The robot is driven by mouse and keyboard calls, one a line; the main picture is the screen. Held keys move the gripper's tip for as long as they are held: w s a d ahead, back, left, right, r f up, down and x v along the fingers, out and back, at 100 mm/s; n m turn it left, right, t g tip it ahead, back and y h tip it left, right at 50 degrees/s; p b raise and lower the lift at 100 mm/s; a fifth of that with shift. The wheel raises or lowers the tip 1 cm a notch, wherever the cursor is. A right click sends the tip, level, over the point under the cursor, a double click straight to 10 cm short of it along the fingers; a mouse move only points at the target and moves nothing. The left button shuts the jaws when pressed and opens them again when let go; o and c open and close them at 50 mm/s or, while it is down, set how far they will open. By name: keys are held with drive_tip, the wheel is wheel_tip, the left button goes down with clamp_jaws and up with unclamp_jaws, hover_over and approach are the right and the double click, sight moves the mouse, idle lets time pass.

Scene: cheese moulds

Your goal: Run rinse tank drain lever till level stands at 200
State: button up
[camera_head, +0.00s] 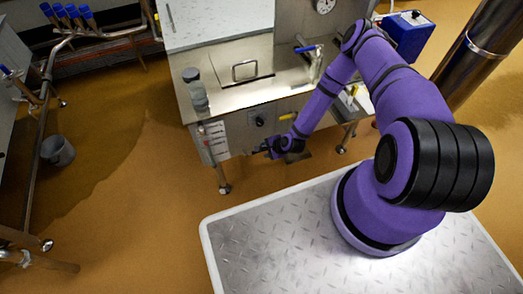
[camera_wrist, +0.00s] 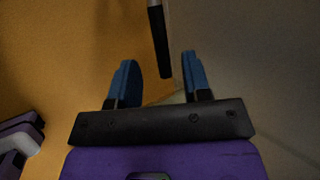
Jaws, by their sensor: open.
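The steel rinse tank (camera_head: 250,90) stands at the centre of the head view. A white scale plate (camera_head: 217,142) with dark marks is on its front at the left; its reading is too small to tell. My gripper (camera_head: 268,150) is low in front of the tank. In the wrist view my gripper (camera_wrist: 160,80) is open, with blue fingertips apart. A dark rod-like handle (camera_wrist: 159,42), perhaps the drain lever, hangs between and just beyond the fingertips, not gripped. I cannot make out this handle in the head view.
A blue-handled lever (camera_head: 308,48) is on the tank's top right. A dark knob (camera_head: 258,121) is on its front. A blue box (camera_head: 407,35) and a steel column (camera_head: 480,50) are at right. A grey bucket (camera_head: 58,150) stands left on open floor.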

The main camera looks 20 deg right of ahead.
drive_tip(key=x, duration=0.4)
drive_tip(key=shift+w+f, duration=0.1)
clamp_jaws()
